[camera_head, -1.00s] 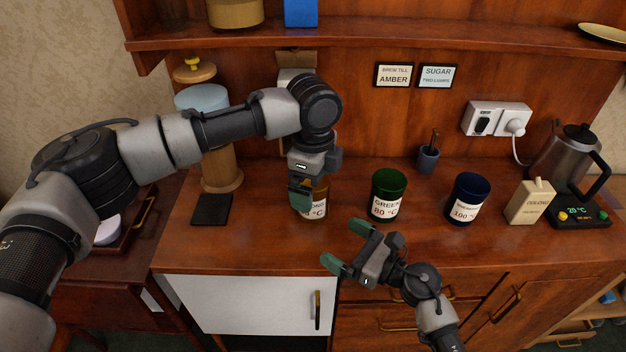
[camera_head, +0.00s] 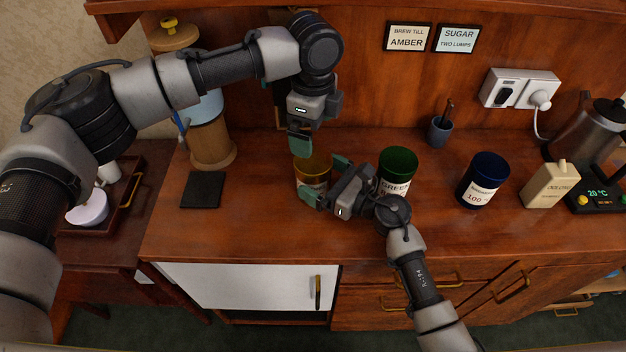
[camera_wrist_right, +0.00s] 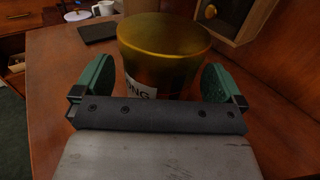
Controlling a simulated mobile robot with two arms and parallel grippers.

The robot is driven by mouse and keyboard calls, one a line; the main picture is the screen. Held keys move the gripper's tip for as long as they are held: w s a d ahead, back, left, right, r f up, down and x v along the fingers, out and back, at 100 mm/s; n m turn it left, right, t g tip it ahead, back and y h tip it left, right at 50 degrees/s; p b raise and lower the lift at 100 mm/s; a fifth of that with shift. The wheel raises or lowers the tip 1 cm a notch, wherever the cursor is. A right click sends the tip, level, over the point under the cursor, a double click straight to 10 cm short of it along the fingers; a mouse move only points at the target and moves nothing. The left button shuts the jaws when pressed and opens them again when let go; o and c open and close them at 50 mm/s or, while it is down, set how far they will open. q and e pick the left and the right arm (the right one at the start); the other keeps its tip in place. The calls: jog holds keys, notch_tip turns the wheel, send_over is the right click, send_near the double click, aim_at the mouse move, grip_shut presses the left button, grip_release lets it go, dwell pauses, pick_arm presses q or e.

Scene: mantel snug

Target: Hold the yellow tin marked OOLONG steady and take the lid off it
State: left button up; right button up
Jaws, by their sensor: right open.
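The yellow tin (camera_head: 311,170) stands upright on the counter, with its gold top and part of its white label showing in the right wrist view (camera_wrist_right: 165,38). My right gripper (camera_head: 325,178) is open, its green fingers on either side of the tin; in the right wrist view (camera_wrist_right: 158,85) a gap shows beside each finger. My left gripper (camera_head: 300,146) points down just above and behind the tin's top. Only one green finger of it shows clearly, so its opening is hidden. I cannot make out a separate lid edge on the tin.
A green tin (camera_head: 397,172) stands close to the right of my right gripper. A dark blue tin (camera_head: 483,180), a cream bottle (camera_head: 550,186) and a kettle (camera_head: 590,135) are further right. A black pad (camera_head: 203,190) lies left. The counter front is clear.

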aim_at(312, 161)
jog(key=shift+x, duration=1)
jog(key=shift+c, duration=0.2)
jog(key=c, duration=1.1)
pick_arm(q)
jog(key=n, duration=0.1)
jog(key=r+n, duration=0.1)
jog(key=n, duration=0.1)
jog(key=shift+d, duration=0.1)
pick_arm(e)
jog(key=shift+c, duration=0.2)
pick_arm(q)
jog(key=f+n, duration=0.9)
jog(key=n, duration=0.1)
jog(key=shift+s+a, duration=0.15)
jog(key=shift+a, duration=0.1)
